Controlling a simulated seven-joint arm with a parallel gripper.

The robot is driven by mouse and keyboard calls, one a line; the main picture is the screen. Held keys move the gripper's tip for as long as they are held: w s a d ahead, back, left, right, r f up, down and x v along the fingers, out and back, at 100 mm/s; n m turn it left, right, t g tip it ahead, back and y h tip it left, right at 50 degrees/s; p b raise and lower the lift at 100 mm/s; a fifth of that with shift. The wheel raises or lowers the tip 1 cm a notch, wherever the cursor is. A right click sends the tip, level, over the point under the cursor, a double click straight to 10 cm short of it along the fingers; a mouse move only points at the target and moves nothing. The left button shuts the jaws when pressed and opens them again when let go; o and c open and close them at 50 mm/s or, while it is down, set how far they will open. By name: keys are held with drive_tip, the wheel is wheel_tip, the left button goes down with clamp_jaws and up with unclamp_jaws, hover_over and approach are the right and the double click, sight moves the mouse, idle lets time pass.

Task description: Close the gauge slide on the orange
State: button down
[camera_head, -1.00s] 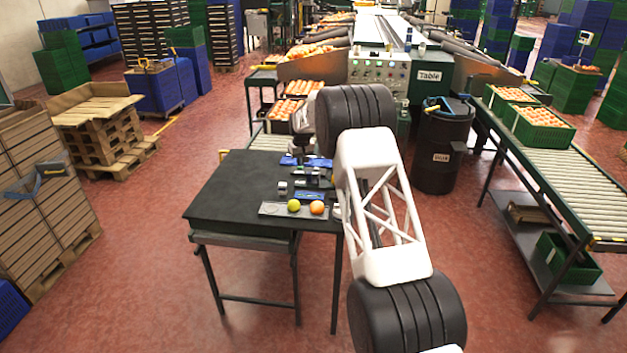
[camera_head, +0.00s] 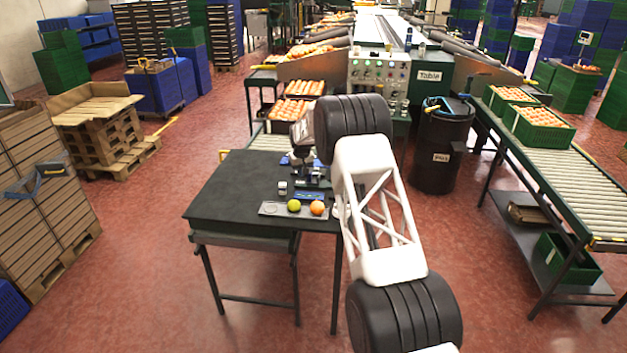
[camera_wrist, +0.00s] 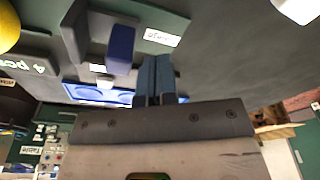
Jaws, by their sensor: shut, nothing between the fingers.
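My gripper (camera_wrist: 155,78) is shut and empty, its two blue-grey fingers together in the wrist view. Beside them, to the left, is a blue upright block (camera_wrist: 120,48), which looks like the gauge slide, on a grey gauge body (camera_wrist: 78,32). A small gap seems to separate the fingers from the block; I cannot tell if they touch. In the head view my gripper reaches down over the gauge (camera_head: 314,182) and partly hides it. I see no orange in the gauge.
The dark table (camera_head: 225,190) is clear on its left side. A blue plate with round recesses (camera_wrist: 82,92) lies near the gauge in the wrist view. A yellow fruit (camera_wrist: 6,28) shows at the upper left there. A black bin (camera_head: 441,150) stands right of my arm.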

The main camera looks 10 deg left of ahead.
sight(311, 173)
drive_tip(key=shift+d, duration=3)
idle(3.9)
drive_tip(key=shift+a, duration=0.25)
drive_tip(key=shift+a, duration=0.6)
drive_tip(key=shift+a, duration=0.2)
